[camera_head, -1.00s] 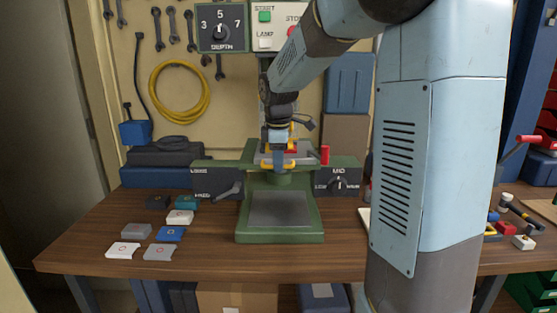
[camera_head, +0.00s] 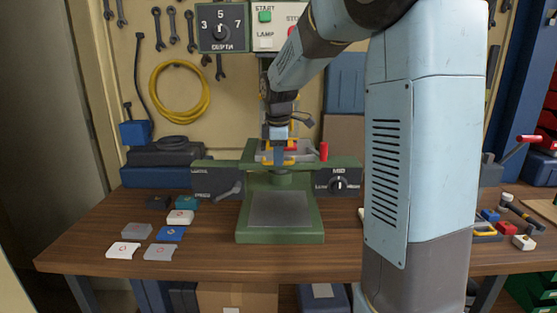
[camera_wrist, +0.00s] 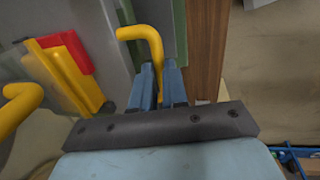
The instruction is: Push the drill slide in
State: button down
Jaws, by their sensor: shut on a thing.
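The green drill stand (camera_head: 312,222) stands on the bench, with the grey drill slide (camera_head: 303,155) on its upper crosspiece. A yellow handle (camera_head: 264,159) is at the slide's front. My gripper (camera_head: 280,162) is at this handle, fingers pointing down. In the wrist view, the two blue fingers of my gripper (camera_wrist: 160,88) are shut on one end of the bent yellow handle (camera_wrist: 154,40). The grey slide surface (camera_wrist: 80,20) also shows there, with a red and yellow part (camera_wrist: 68,55) on it. My arm hides part of the drill above the slide.
A red upright handle (camera_head: 323,151) rises at the slide's right. Several small coloured boxes (camera_head: 171,234) lie on the bench (camera_head: 95,225) at left. The bench front is clear.

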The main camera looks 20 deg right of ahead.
jog(key=w, duration=0.1)
jog(key=w+d, duration=0.1)
jog(key=w, duration=0.1)
jog(key=shift+w, duration=0.1)
jog(key=shift+r, duration=0.15)
jog(key=shift+w+d, duration=0.1)
jog(key=c, duration=1.1)
grip_release()
jog(key=shift+c, duration=0.2)
notch_tip(320, 180, up, 13)
jog(key=s, duration=0.2)
jog(key=shift+s+a+r, duration=0.15)
jog(key=shift+a, duration=0.25)
